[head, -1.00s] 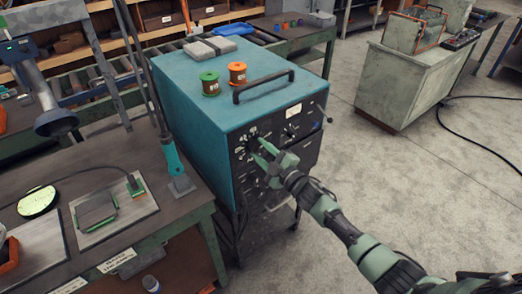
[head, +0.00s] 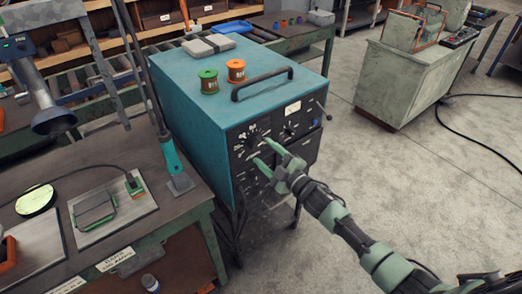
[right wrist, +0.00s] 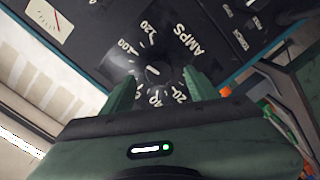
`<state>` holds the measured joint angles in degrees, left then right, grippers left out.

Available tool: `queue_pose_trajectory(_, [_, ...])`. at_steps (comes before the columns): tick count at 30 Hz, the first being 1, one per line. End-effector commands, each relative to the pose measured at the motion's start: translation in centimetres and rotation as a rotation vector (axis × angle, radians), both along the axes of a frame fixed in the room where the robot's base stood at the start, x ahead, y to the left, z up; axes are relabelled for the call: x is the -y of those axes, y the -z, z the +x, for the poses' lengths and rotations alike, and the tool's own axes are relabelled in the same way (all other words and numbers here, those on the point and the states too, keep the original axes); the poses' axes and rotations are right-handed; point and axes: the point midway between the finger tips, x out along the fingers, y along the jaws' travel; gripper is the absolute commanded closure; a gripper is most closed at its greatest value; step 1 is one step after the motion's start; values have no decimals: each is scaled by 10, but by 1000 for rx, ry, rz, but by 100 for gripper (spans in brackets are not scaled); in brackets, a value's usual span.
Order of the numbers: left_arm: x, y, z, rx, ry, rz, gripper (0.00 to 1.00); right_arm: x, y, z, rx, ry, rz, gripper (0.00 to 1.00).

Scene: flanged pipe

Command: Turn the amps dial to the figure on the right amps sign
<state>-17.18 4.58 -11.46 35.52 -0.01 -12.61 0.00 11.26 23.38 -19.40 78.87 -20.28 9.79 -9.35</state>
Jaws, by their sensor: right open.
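The amps dial (head: 254,138) is a dark knob on the black front panel of the blue machine (head: 185,80). In the right wrist view the dial (right wrist: 152,72) has a short white mark, and white figures around it include 120, 100, 40 and 20, with "AMPS" beside them. My right gripper (head: 266,151) is open and empty, just in front of the panel. In the wrist view its green fingers (right wrist: 160,92) stand apart on either side of the dial's lower part, and the body hides some figures. My left gripper is out of view.
Green and orange spools (head: 236,70), grey blocks and a black handle (head: 263,84) are on the machine's top. A workbench (head: 100,160) with a soldering-like teal tool (head: 170,157) stands at left.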

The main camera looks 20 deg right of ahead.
Motion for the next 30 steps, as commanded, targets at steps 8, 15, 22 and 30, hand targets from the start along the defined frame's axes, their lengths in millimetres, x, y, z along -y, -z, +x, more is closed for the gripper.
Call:
queue_pose_trajectory(8, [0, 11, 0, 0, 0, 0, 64, 15, 2, -39, -2, 0, 0, 41])
queue_pose_trajectory(15, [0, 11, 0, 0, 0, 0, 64, 17, 0, -44, -1, 1, 1, 41])
queue_pose_trajectory(22, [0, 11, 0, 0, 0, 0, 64, 16, 0, -44, -1, 1, 1, 41])
queue_pose_trajectory(30, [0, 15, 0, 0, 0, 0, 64, 25, 38, -48, -74, 39, 24, 41])
